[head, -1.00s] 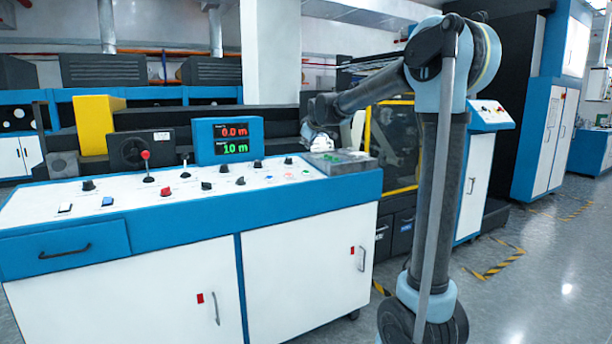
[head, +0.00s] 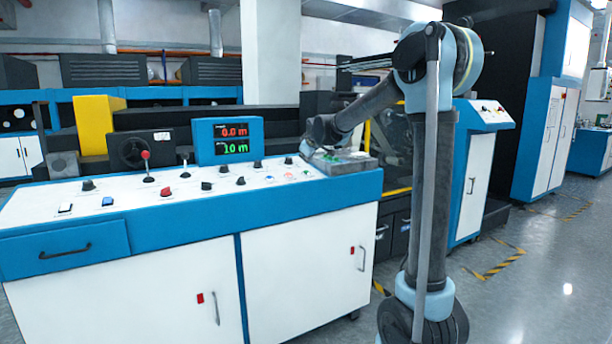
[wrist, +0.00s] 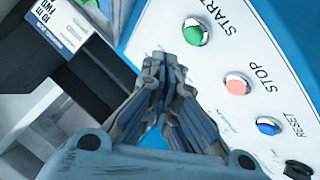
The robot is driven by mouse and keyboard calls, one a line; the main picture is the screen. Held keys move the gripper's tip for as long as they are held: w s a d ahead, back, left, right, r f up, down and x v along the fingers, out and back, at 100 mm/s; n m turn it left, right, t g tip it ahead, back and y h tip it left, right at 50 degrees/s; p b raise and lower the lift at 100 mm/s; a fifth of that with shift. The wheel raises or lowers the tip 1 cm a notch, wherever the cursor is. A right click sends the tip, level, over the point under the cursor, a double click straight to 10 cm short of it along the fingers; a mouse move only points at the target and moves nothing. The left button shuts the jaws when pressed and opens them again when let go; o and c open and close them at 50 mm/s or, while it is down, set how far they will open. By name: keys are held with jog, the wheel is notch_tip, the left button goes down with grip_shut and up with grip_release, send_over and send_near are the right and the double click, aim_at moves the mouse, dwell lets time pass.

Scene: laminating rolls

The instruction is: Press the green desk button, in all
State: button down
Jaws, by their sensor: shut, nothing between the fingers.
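The green button (wrist: 195,32) is a round domed button in a metal ring, labelled START, on the white sloping panel of the desk (head: 150,195). My gripper (wrist: 167,60) is shut and empty in the wrist view. Its fingertips appear just to the left of and below the green button in the picture, apart from it. The gap in height cannot be told. In the head view my gripper (head: 312,152) is low over the desk's right end, and its fingertips are too small to make out clearly.
A red STOP button (wrist: 237,84) and a blue RESET button (wrist: 268,126) sit in line with the green one. A black knob (wrist: 298,170) is beyond them. A grey tray (head: 345,168) is at the desk's right end. A display (head: 230,141) reads 0.0 m and 10 m.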

aim_at(306, 172)
jog(key=shift+w+a+f, duration=0.15)
jog(key=shift+f, duration=0.95)
jog(key=shift+f, duration=0.2)
dwell(0.6)
jog(key=shift+f, duration=0.15)
